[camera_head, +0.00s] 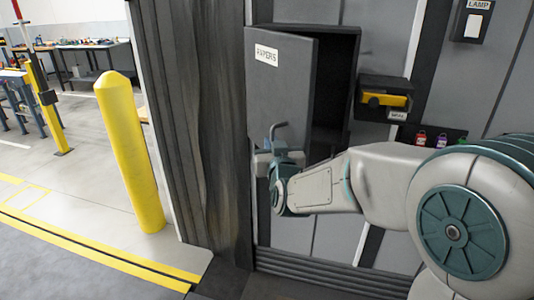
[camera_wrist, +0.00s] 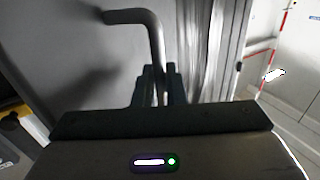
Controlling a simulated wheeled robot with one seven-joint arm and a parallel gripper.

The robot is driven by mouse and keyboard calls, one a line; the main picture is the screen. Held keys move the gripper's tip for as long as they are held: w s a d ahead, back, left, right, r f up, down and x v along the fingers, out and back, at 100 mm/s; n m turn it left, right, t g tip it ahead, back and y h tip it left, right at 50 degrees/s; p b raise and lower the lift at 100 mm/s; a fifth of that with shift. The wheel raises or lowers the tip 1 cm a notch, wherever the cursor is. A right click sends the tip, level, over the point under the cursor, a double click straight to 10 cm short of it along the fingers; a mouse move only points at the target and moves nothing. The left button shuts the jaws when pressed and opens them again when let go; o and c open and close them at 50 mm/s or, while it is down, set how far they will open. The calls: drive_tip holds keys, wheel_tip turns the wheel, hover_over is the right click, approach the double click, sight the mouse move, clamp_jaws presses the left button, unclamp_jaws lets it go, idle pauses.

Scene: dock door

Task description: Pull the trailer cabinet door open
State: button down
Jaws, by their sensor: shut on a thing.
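The trailer cabinet door (camera_head: 280,90) is a grey panel with a white label reading "PAPERS". It stands partly open, with a dark gap along its right side into the cabinet (camera_head: 335,80). A bent grey bar handle (camera_head: 280,126) sits at the door's lower part. My gripper (camera_head: 272,150) is at the handle. In the wrist view my gripper (camera_wrist: 158,88) is shut on the lower end of the handle (camera_wrist: 148,22), whose bend rises above the fingers. The cabinet's inside is mostly dark, and my arm covers the area below it.
A box with a yellow item (camera_head: 384,98) is mounted right of the cabinet. Small coloured bottles (camera_head: 430,139) stand on a shelf below it. A ribbed grey dock curtain (camera_head: 190,120) and a yellow bollard (camera_head: 130,150) are to the left.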

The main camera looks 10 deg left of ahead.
drive_tip(key=shift+s+a, duration=0.1)
drive_tip(key=shift+a, duration=0.15)
drive_tip(key=c, duration=1.6)
unclamp_jaws()
drive_tip(key=shift+c, duration=0.2)
drive_tip(key=b+v, duration=0.2)
drive_tip(key=v, duration=1.1)
drive_tip(key=shift+s, duration=0.35)
